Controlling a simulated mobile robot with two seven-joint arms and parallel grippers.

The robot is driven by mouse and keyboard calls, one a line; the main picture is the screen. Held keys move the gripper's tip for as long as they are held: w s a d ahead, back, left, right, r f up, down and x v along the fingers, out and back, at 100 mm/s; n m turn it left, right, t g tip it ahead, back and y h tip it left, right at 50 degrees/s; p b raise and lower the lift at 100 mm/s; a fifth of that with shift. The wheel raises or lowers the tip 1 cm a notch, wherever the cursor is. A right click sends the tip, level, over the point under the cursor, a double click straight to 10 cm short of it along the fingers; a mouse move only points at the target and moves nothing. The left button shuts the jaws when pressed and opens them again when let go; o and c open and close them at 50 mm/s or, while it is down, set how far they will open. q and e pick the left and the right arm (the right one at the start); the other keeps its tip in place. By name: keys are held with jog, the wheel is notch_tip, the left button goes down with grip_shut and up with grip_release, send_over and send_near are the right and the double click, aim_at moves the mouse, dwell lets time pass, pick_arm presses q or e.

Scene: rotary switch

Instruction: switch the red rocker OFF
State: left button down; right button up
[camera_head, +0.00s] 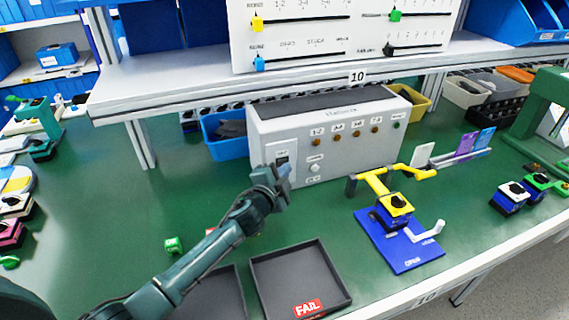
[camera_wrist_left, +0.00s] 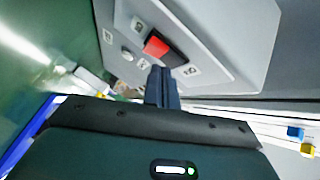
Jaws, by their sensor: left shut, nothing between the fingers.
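The red rocker (camera_wrist_left: 156,45) shows in the left wrist view on the pale panel of the grey box. Its left part is bright red and its right part is dark. The box (camera_head: 345,158) stands on the green bench in the head view. My left gripper (camera_head: 284,178) is at the lower left of the box's front, over the rocker's area, and hides most of that spot. In the left wrist view its fingers (camera_wrist_left: 162,76) are shut and empty, with their tips close to the rocker. I cannot tell whether they touch it. My right gripper is not in view.
Dark trays (camera_head: 298,280) lie at the bench's front, one with a FAIL label. A blue fixture plate (camera_head: 402,252) with a yellow clamp stands right of my gripper. A blue bin (camera_head: 224,148) is left of the box. A shelf (camera_head: 190,80) overhangs behind.

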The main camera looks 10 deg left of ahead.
pick_arm(q)
jog(key=shift+s+d+f, duration=0.1)
jog(key=shift+s+d, duration=0.3)
jog(key=shift+s, duration=0.2)
jog(key=s+d, duration=0.1)
jog(key=s, duration=0.1)
jog(key=s+d, duration=0.1)
jog(key=s, duration=0.1)
jog(key=shift+d+f, duration=0.35)
dwell(0.4)
